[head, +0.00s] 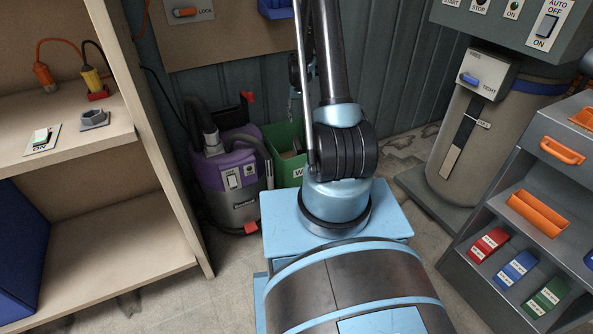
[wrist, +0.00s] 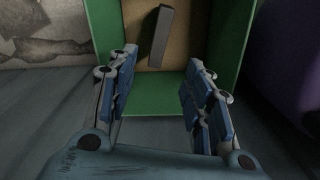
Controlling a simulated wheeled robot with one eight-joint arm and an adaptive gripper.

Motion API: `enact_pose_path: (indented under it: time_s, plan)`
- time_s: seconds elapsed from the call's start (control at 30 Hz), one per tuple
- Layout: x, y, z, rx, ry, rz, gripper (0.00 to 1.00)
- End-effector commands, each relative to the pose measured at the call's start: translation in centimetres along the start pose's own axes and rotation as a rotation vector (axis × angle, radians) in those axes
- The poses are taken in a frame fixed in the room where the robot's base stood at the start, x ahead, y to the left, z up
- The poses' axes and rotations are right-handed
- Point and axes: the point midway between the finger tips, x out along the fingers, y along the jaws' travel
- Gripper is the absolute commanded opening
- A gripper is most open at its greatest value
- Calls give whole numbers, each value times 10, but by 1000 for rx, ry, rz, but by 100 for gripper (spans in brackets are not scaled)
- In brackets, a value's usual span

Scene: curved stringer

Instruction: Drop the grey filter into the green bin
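The green bin (head: 285,136) stands on the floor against the back wall, partly hidden behind my arm in the head view. In the wrist view the bin (wrist: 218,62) opens in front of my gripper, with its brown inside showing. A long grey block (wrist: 158,36), which looks like the grey filter, shows within the bin's opening, apart from my fingers. I cannot tell whether it rests on the bottom. My gripper (wrist: 161,92) is open, its blue-padded fingers wide apart with nothing between them. In the head view I cannot make out its fingers clearly.
A purple and grey vacuum (head: 231,175) stands left of the bin. A wooden shelf (head: 95,157) is at the left. A grey cylindrical tank (head: 465,150) and a grey rack (head: 510,230) with coloured items are at the right. A corrugated wall (head: 385,60) closes the back.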

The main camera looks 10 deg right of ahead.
Motion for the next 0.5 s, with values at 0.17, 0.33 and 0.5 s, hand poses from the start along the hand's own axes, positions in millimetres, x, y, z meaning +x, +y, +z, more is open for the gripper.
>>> enact_pose_path:
  time_s: [0.17,0.33,0.5]
  plan:
    - [0,0,0,0,0,0,46]
    - [-9,0,0,0,0,0,46]
    - [-31,0,0,1,0,0,46]
